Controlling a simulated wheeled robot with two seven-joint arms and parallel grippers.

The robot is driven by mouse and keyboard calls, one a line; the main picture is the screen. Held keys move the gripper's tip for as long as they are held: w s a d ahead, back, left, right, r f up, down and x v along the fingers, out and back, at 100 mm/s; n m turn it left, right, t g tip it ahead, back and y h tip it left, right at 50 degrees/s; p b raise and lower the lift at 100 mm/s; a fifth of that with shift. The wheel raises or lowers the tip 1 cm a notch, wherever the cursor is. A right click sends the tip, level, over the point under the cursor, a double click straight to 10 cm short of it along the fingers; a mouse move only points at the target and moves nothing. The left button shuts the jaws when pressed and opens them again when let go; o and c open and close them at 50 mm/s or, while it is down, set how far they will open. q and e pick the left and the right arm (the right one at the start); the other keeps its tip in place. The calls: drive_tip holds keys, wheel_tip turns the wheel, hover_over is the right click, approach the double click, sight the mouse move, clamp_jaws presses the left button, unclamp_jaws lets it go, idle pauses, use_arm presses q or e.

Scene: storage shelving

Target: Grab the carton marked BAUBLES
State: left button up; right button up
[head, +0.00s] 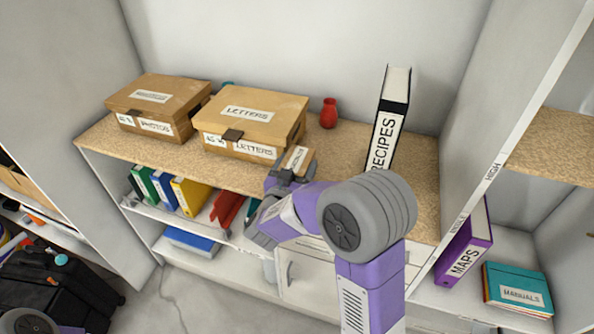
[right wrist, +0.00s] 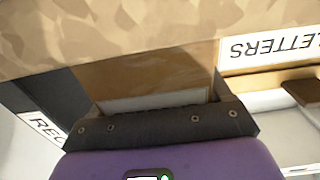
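A small brown carton (head: 298,158) with a pale label stands at the front of the chipboard shelf top, between the LETTERS box and the RECIPES binder. Its lettering is too small to read surely. My right gripper (head: 290,176) is at its near side, with the carton at its fingertips. In the right wrist view the carton (right wrist: 145,75) and its white label lie right in front of the dark gripper bar (right wrist: 160,122). Whether the fingers press on it cannot be told. My left gripper is out of view.
The LETTERS box (head: 250,112) is close on the left, with a PHOTOS box (head: 155,100) beyond. The RECIPES binder (head: 390,110) stands on the right and a red vase (head: 328,113) behind. Binders fill the shelf below. The shelf top right of the binder (head: 420,170) is clear.

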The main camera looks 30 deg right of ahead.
drive_tip(key=c, duration=0.7)
drive_tip(key=shift+r, duration=0.15)
